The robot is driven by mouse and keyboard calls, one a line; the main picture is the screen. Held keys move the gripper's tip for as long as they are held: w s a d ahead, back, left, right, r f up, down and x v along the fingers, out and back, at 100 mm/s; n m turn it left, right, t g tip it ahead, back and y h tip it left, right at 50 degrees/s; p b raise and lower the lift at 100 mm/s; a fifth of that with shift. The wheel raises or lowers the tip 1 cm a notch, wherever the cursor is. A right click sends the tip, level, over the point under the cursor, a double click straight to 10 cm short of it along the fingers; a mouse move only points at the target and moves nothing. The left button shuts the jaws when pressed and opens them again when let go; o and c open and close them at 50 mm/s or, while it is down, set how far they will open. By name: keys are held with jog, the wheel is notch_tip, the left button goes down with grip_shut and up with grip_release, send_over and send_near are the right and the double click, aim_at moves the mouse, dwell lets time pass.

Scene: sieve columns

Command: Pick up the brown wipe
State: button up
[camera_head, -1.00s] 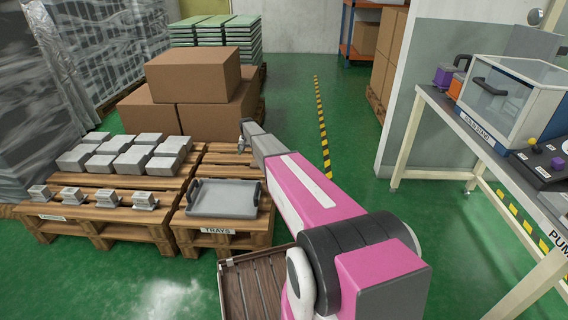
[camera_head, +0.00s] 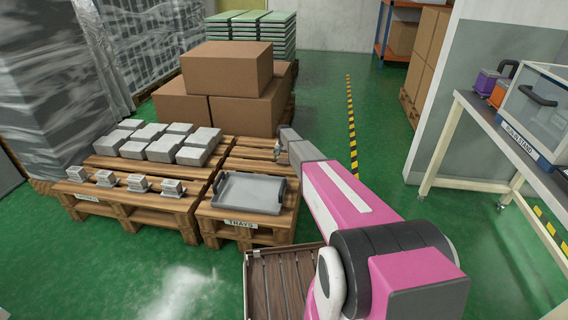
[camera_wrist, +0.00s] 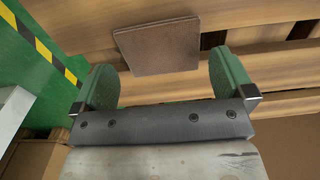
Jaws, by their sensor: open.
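The brown wipe (camera_wrist: 158,46) is a flat, dark brown square lying on wooden slats in the wrist view. My gripper (camera_wrist: 165,74) is open, with its two green fingers spread wide and nothing between them. The wipe lies just beyond the fingertips, roughly centred between them; I cannot tell the height gap. In the head view my gripper (camera_head: 281,148) is small and partly hidden by my arm, over the pallet behind the grey tray. The wipe cannot be made out in that view.
A grey tray (camera_head: 249,192) lies on the front of the pallet labelled TRAYS (camera_head: 254,226). Grey blocks (camera_head: 160,150) sit on the pallet to the left. Brown cartons (camera_head: 226,70) are stacked behind. A table (camera_head: 500,130) stands at right; green floor is open between.

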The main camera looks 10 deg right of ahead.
notch_tip(320, 180, down, 3)
jog(key=shift+r, duration=0.15)
jog(key=c, duration=0.6)
jog(key=shift+r, duration=0.1)
jog(key=shift+r, duration=0.5)
jog(key=r, duration=0.3)
jog(key=shift+s+a+r, duration=0.25)
jog(key=shift+a, duration=0.05)
jog(key=s+a+r, duration=0.1)
jog(key=a+r, duration=0.1)
jog(key=a, duration=0.1)
jog(key=s+a+r, duration=0.1)
jog(key=a+r, duration=0.1)
jog(key=a, duration=0.2)
jog(key=s+a+r, duration=0.1)
jog(key=a+r, duration=0.1)
jog(key=a, duration=0.1)
jog(key=shift+s+a+r, duration=0.15)
jog(key=shift+s+r, duration=0.05)
jog(key=shift+s, duration=0.2)
